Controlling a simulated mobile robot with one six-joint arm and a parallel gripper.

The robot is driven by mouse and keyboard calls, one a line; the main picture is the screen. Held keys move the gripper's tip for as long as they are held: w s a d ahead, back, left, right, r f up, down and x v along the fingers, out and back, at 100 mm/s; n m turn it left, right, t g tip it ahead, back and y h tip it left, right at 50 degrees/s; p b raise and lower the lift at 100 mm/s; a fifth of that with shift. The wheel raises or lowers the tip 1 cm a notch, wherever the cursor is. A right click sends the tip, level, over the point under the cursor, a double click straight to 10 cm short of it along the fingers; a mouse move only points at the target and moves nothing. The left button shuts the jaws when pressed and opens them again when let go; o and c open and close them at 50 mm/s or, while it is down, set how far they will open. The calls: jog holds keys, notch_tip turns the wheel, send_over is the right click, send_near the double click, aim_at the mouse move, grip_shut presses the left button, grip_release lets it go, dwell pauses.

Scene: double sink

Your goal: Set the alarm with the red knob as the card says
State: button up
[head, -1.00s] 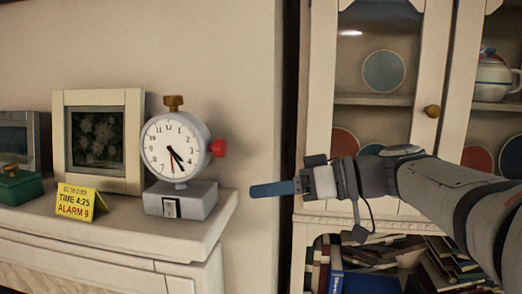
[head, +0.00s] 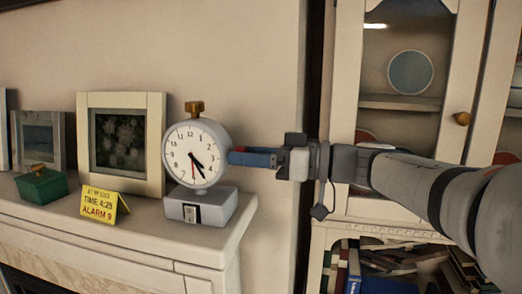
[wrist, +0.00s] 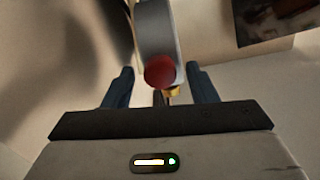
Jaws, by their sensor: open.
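The round white-faced clock (head: 195,152) stands on a grey base on the mantel. Its black hands point to the lower right and its thin red hand points nearly straight down, near 6. The yellow card (head: 100,205) left of it reads ALARM 9, with a time of about 4:25 above. My gripper (head: 234,156) is open at the clock's right side, its blue fingers hiding the red knob in the head view. In the wrist view, the red knob (wrist: 160,71) lies between the two open fingers, with a gap visible on both sides.
A brass knob (head: 194,108) tops the clock, and a switch (head: 191,213) is on its base. A picture frame (head: 122,143) and a green box (head: 41,185) stand to the left. A glass-doored cabinet (head: 345,100) is behind my arm.

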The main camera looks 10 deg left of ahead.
jog(key=shift+c, duration=0.2)
jog(key=shift+a, duration=0.1)
jog(key=c, duration=0.9)
jog(key=shift+c, duration=0.2)
jog(key=shift+f+b, duration=0.15)
jog(key=shift+b, duration=0.3)
jog(key=m+b, duration=0.5)
jog(key=m, duration=1.2)
jog(key=shift+w+f+m+b, duration=0.1)
jog(key=shift+m+b, duration=0.2)
jog(key=shift+b, duration=0.1)
